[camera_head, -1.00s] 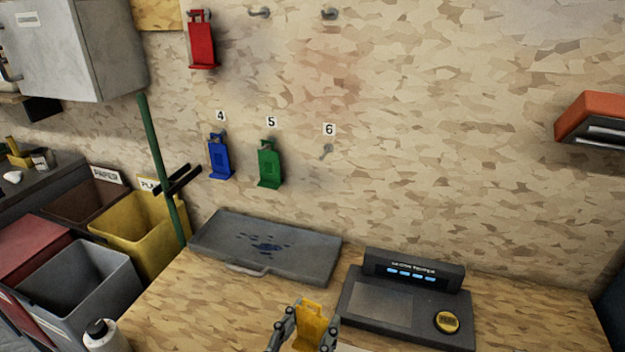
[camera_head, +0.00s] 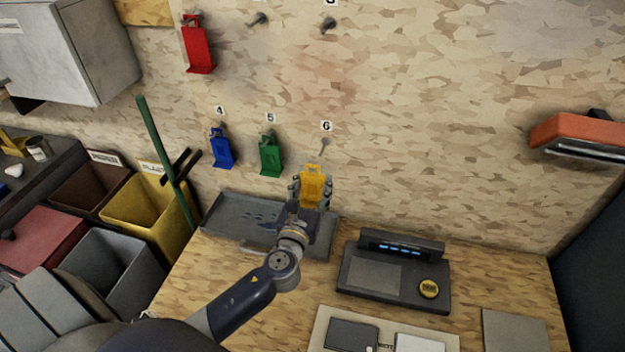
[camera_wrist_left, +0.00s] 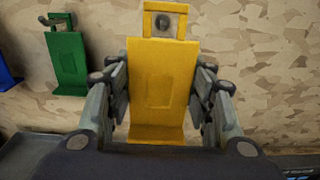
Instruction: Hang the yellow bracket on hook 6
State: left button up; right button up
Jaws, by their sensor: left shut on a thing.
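The yellow bracket (camera_head: 312,188) is upright in my left gripper (camera_head: 310,190), which is shut on its sides. In the head view it is just below hook 6 (camera_head: 324,146), which carries no bracket. In the left wrist view the yellow bracket (camera_wrist_left: 161,85) stands between the fingers (camera_wrist_left: 160,100), and a dark round end, apparently a hook tip (camera_wrist_left: 163,22), shows inside its top opening. I cannot tell whether that end passes through the opening. My right gripper is not in view.
A green bracket (camera_head: 271,155) hangs on hook 5 and a blue one (camera_head: 222,149) on hook 4, left of the yellow bracket. A red bracket (camera_head: 198,45) hangs higher up. Below are a grey tray (camera_head: 225,215) and a dark tester device (camera_head: 395,275).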

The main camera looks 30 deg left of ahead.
aim_at(325, 157)
pick_arm(q)
jog(key=shift+w, duration=0.35)
jog(key=shift+w+a, duration=0.1)
jog(key=shift+w, duration=0.15)
jog(key=shift+w+a+b, duration=0.2)
jog(key=shift+w+b, duration=0.1)
jog(key=shift+w, duration=0.2)
jog(key=shift+f+b+x, duration=0.15)
jog(key=shift+b+x, duration=0.35)
jog(key=shift+x, duration=1)
jog(key=shift+f+b+x, duration=0.15)
jog(key=shift+b+x, duration=0.3)
jog(key=shift+x, duration=1.05)
jog(key=shift+w+a+f+b, duration=0.1)
jog(key=shift+w+f+b, duration=0.3)
jog(key=shift+w, duration=0.3)
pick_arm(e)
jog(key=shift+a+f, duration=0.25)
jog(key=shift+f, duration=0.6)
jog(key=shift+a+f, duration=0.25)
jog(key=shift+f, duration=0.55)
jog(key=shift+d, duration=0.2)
